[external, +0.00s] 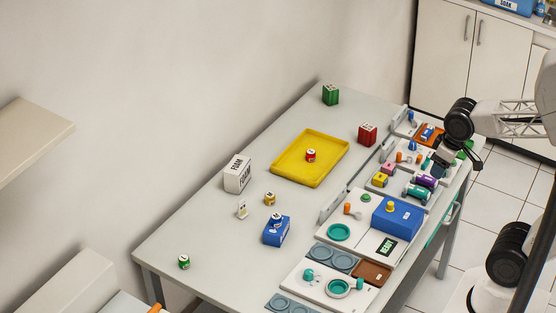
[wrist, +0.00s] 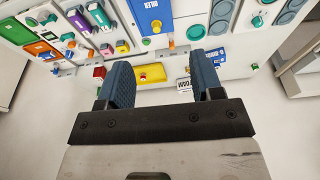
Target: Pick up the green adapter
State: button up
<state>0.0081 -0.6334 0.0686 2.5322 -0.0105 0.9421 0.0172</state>
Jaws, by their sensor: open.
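Several green things show, and I cannot tell for sure which is the green adapter. A small green piece (external: 465,150) shows partly behind my gripper at the far right of the table in the external view. A green-and-white cylindrical part (external: 416,191) lies on the workstation panel; it also shows in the wrist view (wrist: 100,15). A small green knob (external: 366,198) sits on the nearer panel. My gripper (external: 463,165) is above the table's right edge. Its two fingers (wrist: 160,82) are apart with nothing between them, and the table shows well beyond them.
A yellow tray (external: 325,178) holds a small red can. A green block (external: 330,95) and a red block (external: 367,134) stand near it. A blue box (external: 397,217), purple part (external: 425,181) and orange tray (external: 429,141) crowd the panels. The table's left side has free room.

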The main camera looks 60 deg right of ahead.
jog(key=shift+o, duration=0.5)
jog(key=w+a+f+m+g+y, duration=0.1)
jog(key=w+a+f+m+y, duration=0.15)
jog(key=w+a, duration=0.65)
jog(key=w+a+f+m+g+y, duration=0.1)
jog(key=w+a+m+y, duration=0.25)
jog(key=w, duration=1.05)
jog(key=w+a+f+m+g+y, duration=0.1)
jog(key=w+a+f+m+y, duration=0.15)
jog(key=w+a, duration=0.7)
jog(key=w+a+f+m+y, duration=0.1)
jog(key=w+a+f+m, duration=0.2)
jog(key=w+a+f, duration=0.2)
jog(key=w+a+f+m+t+y, duration=0.1)
jog(key=w+a+f+m, duration=0.3)
jog(key=w+f, duration=0.5)
jog(key=w+a+f+m+t+y, duration=0.1)
jog(key=w+a+f+m+y, duration=0.2)
jog(key=w, duration=0.8)
jog(key=shift+a+f+m, duration=0.15)
jog(key=shift+a+f, duration=0.55)
jog(key=shift+f, duration=0.3)
jog(key=shift+a+f+m, duration=0.1)
jog(key=shift+a+f, duration=0.6)
jog(key=shift+f, duration=0.3)
jog(key=shift+w+a+f, duration=0.2)
jog(key=shift+w+f, duration=0.15)
jog(key=shift+f, duration=0.05)
